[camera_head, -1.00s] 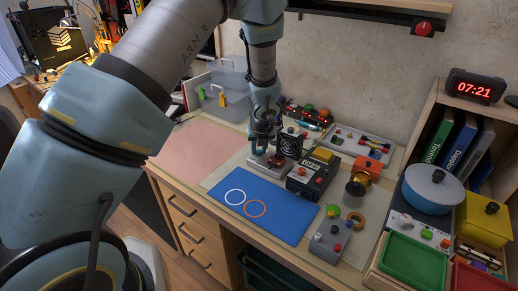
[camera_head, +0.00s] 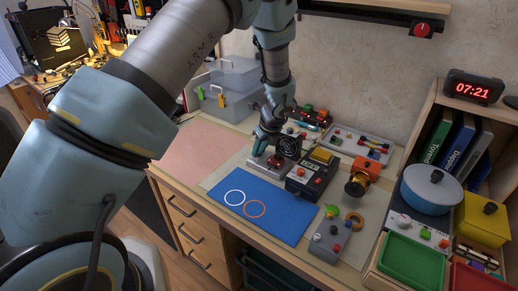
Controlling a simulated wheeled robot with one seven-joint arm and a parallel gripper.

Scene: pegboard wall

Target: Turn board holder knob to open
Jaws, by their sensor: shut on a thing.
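The board holder (camera_head: 253,166) is a low grey device with red on it, at the back edge of the blue mat, left of the black box with the yellow top. My gripper (camera_head: 262,152) points down at the left part of the holder and is shut at its knob. The knob itself is hidden by the fingers, so its turn angle cannot be told. A small red part (camera_head: 277,161) of the holder shows to the right of the fingers.
A black fan (camera_head: 289,146) stands close to the right of my gripper. A black box with a yellow button (camera_head: 320,156) is further right. The blue mat (camera_head: 285,222) with two rings lies clear in front. A grey toolbox (camera_head: 225,98) stands behind left.

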